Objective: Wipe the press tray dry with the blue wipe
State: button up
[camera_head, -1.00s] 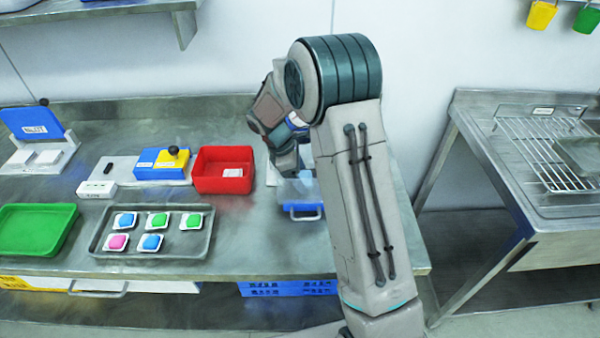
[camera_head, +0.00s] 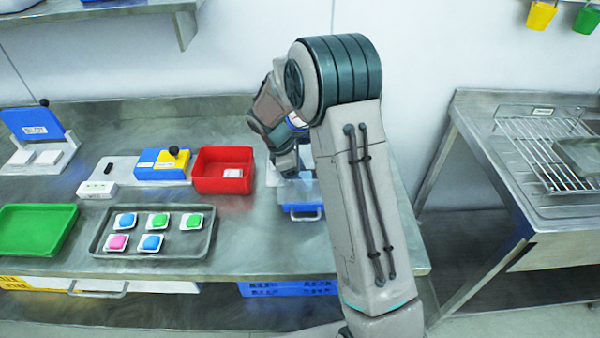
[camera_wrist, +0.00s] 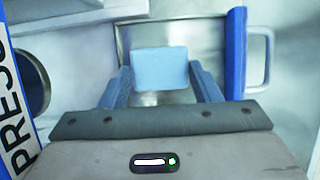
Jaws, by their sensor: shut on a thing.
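My gripper (camera_wrist: 160,88) is shut on the light blue wipe (camera_wrist: 160,66), which shows flat between its blue fingers in the wrist view. The wipe is over the press tray (camera_wrist: 124,38), a grey metal tray with a blue side and a pale handle at the right. Whether the wipe touches the tray surface, I cannot tell. In the head view the press tray's blue front and handle (camera_head: 303,213) show at the bench's right part, just below my gripper. My arm hides most of the press behind it.
A red bin (camera_head: 224,171) stands left of my gripper. A grey tray (camera_head: 100,243) with several coloured pods lies front left, and a green tray (camera_head: 36,229) further left. A blue-and-yellow device (camera_head: 161,165) stands behind. A sink unit with a wire rack (camera_head: 545,153) is at the right.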

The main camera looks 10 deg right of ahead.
jog(key=shift+s+f, duration=0.1)
dwell(0.5)
jog(key=shift+d, duration=0.2)
jog(key=shift+s+d, duration=0.2)
jog(key=shift+d, duration=0.75)
jog(key=shift+w+a+r+p, duration=0.1)
jog(key=shift+w+a+p, duration=0.15)
jog(key=shift+a, duration=0.8)
jog(key=shift+w+a+r+p, duration=0.1)
jog(key=shift+w+a+p, duration=0.1)
jog(key=shift+a, duration=0.85)
jog(key=shift+s+d+f, duration=0.1)
jog(key=shift+s+d, duration=0.1)
jog(key=shift+d, duration=0.8)
jog(key=shift+s+d, duration=0.2)
jog(key=shift+d, duration=0.8)
jog(key=shift+w+a+f, duration=0.1)
jog(key=shift+w+a, duration=0.1)
jog(key=shift+a, duration=0.8)
jog(key=shift+w+a, duration=0.15)
jog(key=shift+a, duration=0.8)
jog(key=shift+d, duration=0.2)
